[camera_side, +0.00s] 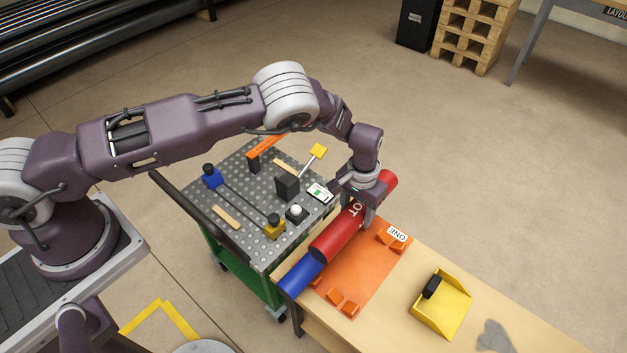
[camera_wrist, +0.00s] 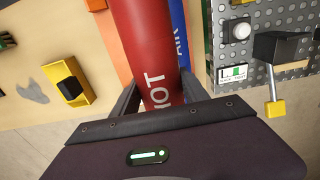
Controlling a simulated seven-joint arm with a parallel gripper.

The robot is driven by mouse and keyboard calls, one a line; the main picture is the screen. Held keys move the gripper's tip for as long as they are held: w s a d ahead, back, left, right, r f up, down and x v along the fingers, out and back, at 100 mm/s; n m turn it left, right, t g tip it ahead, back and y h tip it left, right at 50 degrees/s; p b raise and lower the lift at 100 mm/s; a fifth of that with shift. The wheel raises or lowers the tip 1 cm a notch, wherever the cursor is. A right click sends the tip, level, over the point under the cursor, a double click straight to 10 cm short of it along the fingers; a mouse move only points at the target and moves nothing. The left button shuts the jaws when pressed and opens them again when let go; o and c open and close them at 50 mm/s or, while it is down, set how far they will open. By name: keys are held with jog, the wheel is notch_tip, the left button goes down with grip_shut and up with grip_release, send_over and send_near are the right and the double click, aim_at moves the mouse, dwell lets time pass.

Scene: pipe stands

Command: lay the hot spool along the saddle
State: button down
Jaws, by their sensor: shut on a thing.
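The hot spool is a red cylinder (camera_side: 337,237) with white lettering, partly covered by my gripper. My gripper (camera_side: 368,212) is shut around it near its middle, and the spool looks nearly level. The spool also fills the top middle of the wrist view (camera_wrist: 146,45), between my fingers (camera_wrist: 158,95). The saddle is an orange plate (camera_side: 362,268) with raised notched blocks near both ends and a "ONE" label. The spool shows to the left of the blocks, roughly parallel to their line. I cannot tell its exact height above the plate.
A blue pipe (camera_side: 303,273) lies beside the plate, partly hidden under the spool. A yellow bin (camera_side: 452,312) with a black item stands on the bench to the right. A perforated cart top (camera_side: 240,205) with a lever, black block and small fittings is at left.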

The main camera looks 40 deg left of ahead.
jog(key=s+d, duration=0.3)
jog(key=d, duration=0.5)
jog(key=f, duration=1.1)
jog(key=shift+s+d+f, duration=0.15)
jog(key=shift+d+f, duration=0.05)
jog(key=shift+f, duration=0.1)
jog(key=shift+f, duration=0.35)
jog(key=shift+c, duration=2.4)
grip_release()
jog(key=shift+a+f, duration=0.1)
